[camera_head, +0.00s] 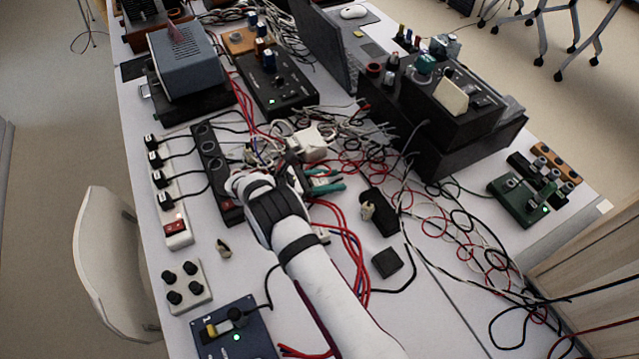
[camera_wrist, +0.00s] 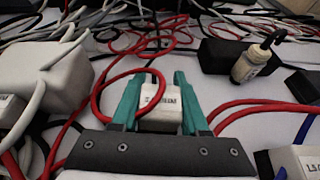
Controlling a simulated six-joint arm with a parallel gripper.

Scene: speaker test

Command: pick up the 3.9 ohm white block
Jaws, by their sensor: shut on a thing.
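A small white block (camera_wrist: 160,122) with a dark printed label sits between the two teal fingers of my gripper (camera_wrist: 158,92) in the wrist view. The fingers are shut on it. The label is too blurred to read fully. A red cable loops close around the left finger and past the block. In the head view my gripper (camera_head: 337,181) is low over the middle of the table, among cables. There the block cannot be made out.
A larger white box (camera_wrist: 52,78) stands left of the fingers; a black box (camera_wrist: 222,58) with a beige plug (camera_wrist: 250,64) is at right. Another labelled white block (camera_wrist: 298,160) is at lower right. Tangled cables (camera_head: 350,150) lie around; a small dark box (camera_head: 387,262) stands nearer.

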